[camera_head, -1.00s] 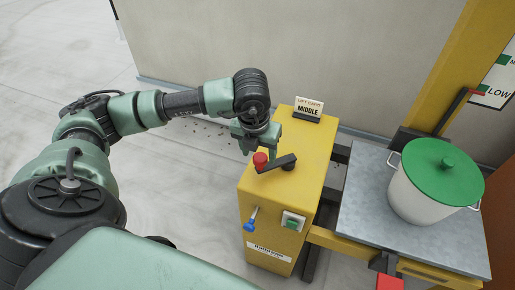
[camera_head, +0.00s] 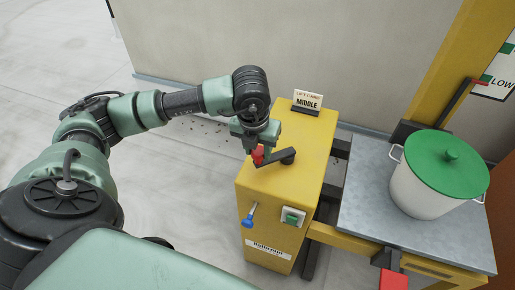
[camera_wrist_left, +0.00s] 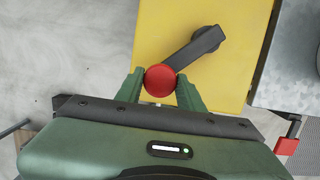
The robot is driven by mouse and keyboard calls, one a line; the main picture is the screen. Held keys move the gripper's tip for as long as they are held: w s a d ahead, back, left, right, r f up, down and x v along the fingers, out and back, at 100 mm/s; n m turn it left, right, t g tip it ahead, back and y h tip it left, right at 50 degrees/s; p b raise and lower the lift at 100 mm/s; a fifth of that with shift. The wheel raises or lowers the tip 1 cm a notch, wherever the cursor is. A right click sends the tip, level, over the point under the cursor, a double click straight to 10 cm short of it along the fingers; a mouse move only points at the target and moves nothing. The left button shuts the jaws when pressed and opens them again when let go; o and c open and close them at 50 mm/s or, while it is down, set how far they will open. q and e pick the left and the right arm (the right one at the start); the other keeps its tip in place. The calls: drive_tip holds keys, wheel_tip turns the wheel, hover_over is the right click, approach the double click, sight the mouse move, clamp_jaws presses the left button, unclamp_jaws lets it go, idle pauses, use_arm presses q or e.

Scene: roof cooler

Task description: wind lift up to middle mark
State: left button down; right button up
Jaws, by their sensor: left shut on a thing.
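The yellow winch box (camera_head: 285,205) stands left of the lift platform (camera_head: 365,215). On its top is a black crank arm (camera_head: 277,160) with a red knob (camera_head: 257,156). My left gripper (camera_head: 259,150) is shut on the red knob; in the left wrist view the knob (camera_wrist_left: 160,80) sits between the green fingers. A white pot with a green lid (camera_head: 446,165) stands on the platform. A sign reading MIDDLE (camera_head: 308,102) is on the box. The mark board (camera_head: 497,78) at the right edge shows LOW; its upper part is cut off. My right gripper is out of view.
The box front has a blue-handled lever (camera_head: 249,219) and a green switch (camera_head: 292,217). A yellow post (camera_head: 455,65) rises behind the platform. A red pedal-like block (camera_head: 392,279) is at the bottom. Open floor lies to the left.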

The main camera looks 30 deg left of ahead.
use_arm(q)
drive_tip(key=shift+s+d+f, duration=0.1)
drive_tip(key=shift+s+d, duration=0.15)
drive_tip(key=shift+d, duration=0.25)
drive_tip(key=shift+s+d, duration=0.25)
drive_tip(key=shift+d, duration=0.35)
drive_tip(key=shift+s+d, duration=0.25)
drive_tip(key=shift+d, duration=0.65)
drive_tip(key=shift+d, duration=0.15)
